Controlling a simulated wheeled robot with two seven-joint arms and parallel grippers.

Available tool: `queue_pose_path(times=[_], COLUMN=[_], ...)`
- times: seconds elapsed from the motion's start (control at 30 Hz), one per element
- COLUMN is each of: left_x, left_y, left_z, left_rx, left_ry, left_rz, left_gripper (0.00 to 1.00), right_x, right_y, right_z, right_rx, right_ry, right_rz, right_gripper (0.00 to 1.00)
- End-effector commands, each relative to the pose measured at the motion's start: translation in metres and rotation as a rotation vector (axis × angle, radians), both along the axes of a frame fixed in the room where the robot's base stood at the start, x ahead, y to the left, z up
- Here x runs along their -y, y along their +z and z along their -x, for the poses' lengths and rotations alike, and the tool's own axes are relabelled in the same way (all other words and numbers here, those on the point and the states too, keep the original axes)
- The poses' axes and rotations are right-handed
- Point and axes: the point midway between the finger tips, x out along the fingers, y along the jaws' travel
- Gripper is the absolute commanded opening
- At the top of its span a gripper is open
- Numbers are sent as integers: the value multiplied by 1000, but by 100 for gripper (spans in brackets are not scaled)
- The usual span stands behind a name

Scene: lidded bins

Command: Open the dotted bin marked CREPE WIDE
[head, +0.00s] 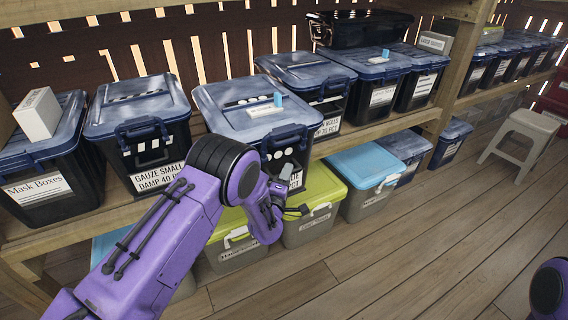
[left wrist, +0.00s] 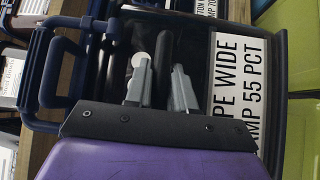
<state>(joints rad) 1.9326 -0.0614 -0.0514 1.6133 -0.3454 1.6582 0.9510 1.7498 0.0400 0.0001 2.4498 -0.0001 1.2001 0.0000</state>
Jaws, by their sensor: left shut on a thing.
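The dotted bin (head: 240,132) is black with a blue lid (head: 235,92) and stands on the shelf. Its lid looks closed. White dots show on its front, and its label (left wrist: 238,75) reads "PE WIDE" and "MP 55 PCT" in the left wrist view, its start hidden. My left gripper (head: 286,174) is at the bin's front, below the lid edge, partly covering the label in the head view. Its grey fingers (left wrist: 160,88) are shut on a dark bar (left wrist: 162,60) at the bin's front. A blue handle frame (left wrist: 40,75) is beside them. My right gripper is out of view.
A small white block (head: 264,111) and a blue item (head: 278,99) lie on the dotted bin's lid. The gauze bin (head: 150,150) stands to its left, another bin (head: 325,85) to its right. Green-lidded bins (head: 317,190) are below.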

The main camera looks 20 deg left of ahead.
Motion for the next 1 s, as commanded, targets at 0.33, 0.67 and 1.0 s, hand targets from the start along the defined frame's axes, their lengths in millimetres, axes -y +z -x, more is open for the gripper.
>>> queue_pose_path(times=[0.33,0.67,1.0], left_x=[39,48,49], left_y=[-3,-3,-3], left_z=[20,23,22], left_rx=[-6,-5,-5], left_ry=[1,-3,-6], left_rz=[2,2,2], left_gripper=[0,0,43], right_x=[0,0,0], right_y=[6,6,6], right_z=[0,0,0], right_rx=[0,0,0], right_ry=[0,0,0], right_rz=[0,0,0], right_gripper=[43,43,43])
